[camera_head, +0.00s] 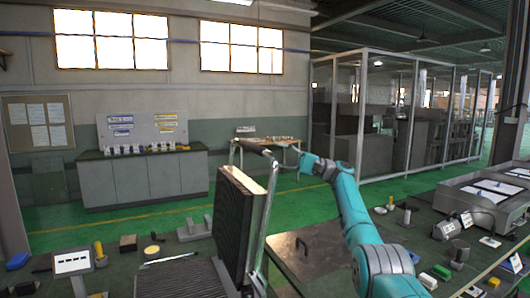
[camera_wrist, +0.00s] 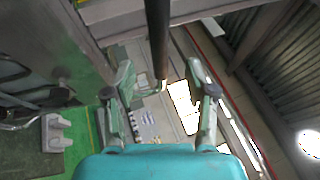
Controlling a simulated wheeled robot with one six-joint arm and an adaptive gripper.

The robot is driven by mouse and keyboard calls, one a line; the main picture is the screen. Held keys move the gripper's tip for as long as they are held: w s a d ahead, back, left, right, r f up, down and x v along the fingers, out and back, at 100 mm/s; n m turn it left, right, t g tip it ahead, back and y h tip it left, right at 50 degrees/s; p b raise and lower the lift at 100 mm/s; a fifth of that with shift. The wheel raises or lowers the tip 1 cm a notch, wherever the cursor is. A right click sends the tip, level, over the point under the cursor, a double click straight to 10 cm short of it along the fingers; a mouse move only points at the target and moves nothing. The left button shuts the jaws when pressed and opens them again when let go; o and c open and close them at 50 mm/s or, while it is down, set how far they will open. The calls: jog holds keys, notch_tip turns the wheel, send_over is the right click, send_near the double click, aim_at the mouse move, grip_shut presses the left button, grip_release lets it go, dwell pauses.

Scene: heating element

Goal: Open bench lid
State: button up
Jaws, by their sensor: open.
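The bench lid (camera_head: 232,226) is a thick dark ribbed panel with a pale edge. It stands roughly upright beside a flat dark ribbed bed (camera_head: 180,281). A metal frame (camera_head: 267,225) runs along its side, with a bar (camera_head: 256,148) across the top. My gripper (camera_head: 274,161) is at the right end of this bar, at the top of the frame. In the wrist view, my gripper (camera_wrist: 164,103) has its fingers spread, with a dark bar (camera_wrist: 157,38) running into the space between them. I cannot tell whether the fingers touch it.
A flat brown plate with a handle (camera_head: 322,247) lies on the worktop right of the lid. Grey blocks (camera_head: 195,229), a small white-faced stand (camera_head: 73,263) and tools lie left. Metal trays (camera_head: 478,203) and small parts stand right. A grey cabinet (camera_head: 143,181) stands behind.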

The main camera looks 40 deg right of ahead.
jog(key=shift+v, duration=2.1)
